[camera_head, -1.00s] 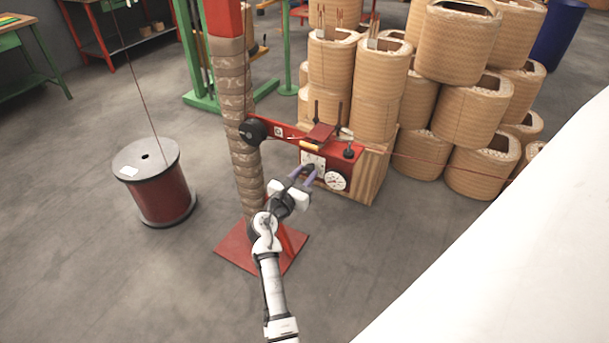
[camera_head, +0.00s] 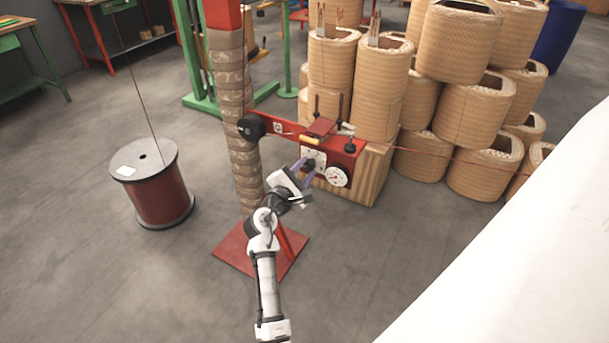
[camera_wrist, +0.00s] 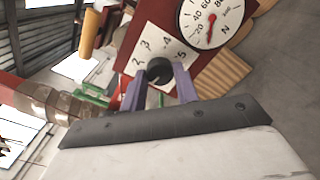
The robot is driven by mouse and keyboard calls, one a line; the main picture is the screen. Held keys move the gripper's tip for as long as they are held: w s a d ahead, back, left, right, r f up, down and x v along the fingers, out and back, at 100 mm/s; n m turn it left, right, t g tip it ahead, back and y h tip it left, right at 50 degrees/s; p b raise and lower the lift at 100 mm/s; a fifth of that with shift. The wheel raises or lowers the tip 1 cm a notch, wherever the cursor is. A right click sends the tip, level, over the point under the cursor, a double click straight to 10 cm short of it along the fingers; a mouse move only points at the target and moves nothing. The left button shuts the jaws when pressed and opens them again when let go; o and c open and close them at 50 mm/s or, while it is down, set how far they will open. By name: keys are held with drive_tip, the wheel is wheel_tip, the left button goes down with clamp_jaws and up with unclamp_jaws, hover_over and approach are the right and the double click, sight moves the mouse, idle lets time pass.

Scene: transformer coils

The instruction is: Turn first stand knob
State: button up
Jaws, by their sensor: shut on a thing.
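The first stand is a red arm with a red control box (camera_head: 347,160) at its right end, fixed to the wrapped post (camera_head: 245,150). On the box's white plate with numbers is a dark round knob (camera_wrist: 159,70); the plate also shows in the head view (camera_head: 317,156). A round white dial with a red needle (camera_wrist: 211,20) sits beside the plate. My gripper (camera_wrist: 161,77) has its two purple fingers on either side of the knob and is shut on it. In the head view my gripper (camera_head: 306,170) partly hides the knob.
A wooden block (camera_head: 371,178) stands behind the control box. Stacked tan coils (camera_head: 470,100) fill the right rear. A red cable drum (camera_head: 160,190) stands at left. A red base plate (camera_head: 232,249) lies at the post's foot. Open floor surrounds these.

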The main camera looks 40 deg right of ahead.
drive_tip(key=m+b, duration=0.2)
drive_tip(key=m, duration=0.1)
drive_tip(key=shift+f+m, duration=0.15)
drive_tip(key=shift+m, duration=0.25)
drive_tip(key=m+b, duration=0.3)
drive_tip(key=m, duration=0.1)
drive_tip(key=shift+m+b, duration=0.3)
drive_tip(key=m+b, duration=0.2)
drive_tip(key=m, duration=0.1)
drive_tip(key=shift+f+m+b, duration=0.1)
drive_tip(key=shift+m+b, duration=0.2)
drive_tip(key=shift+b, duration=0.1)
drive_tip(key=m+b, duration=0.3)
drive_tip(key=m, duration=0.1)
drive_tip(key=shift+b, duration=0.4)
drive_tip(key=m+b, duration=0.6)
drive_tip(key=m, duration=0.1)
drive_tip(key=shift+m, duration=0.3)
drive_tip(key=m+b, duration=0.2)
drive_tip(key=m, duration=0.1)
drive_tip(key=shift+m+b, duration=0.3)
drive_tip(key=shift+b, duration=0.05)
drive_tip(key=shift+m+b, duration=1.1)
drive_tip(key=shift+m, duration=0.5)
drive_tip(key=shift+r, duration=0.2)
